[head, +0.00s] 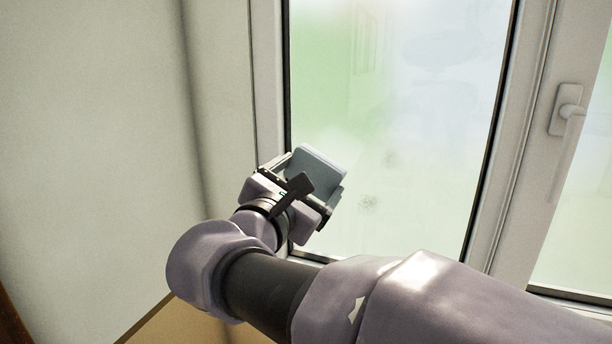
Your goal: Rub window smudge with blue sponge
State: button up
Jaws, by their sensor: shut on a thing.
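The blue sponge (318,169) is a pale grey-blue block held in my gripper (311,186) in front of the lower left part of the window. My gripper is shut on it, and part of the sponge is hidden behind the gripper. The window pane (400,110) is hazy, with green and white showing through. The smudge (368,203) is a small, faint grey speckled patch low on the pane. It is to the right of the sponge and slightly lower, apart from it in the picture. I cannot tell whether the sponge touches the glass.
A white window frame (522,130) borders the pane on the right, with a protruding handle (567,125). A plain pale wall (95,120) stands to the left. A tan surface (185,322) shows at the lower left. The pane above the sponge is clear.

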jog(key=shift+v, duration=1.55)
jog(key=shift+w, duration=0.1)
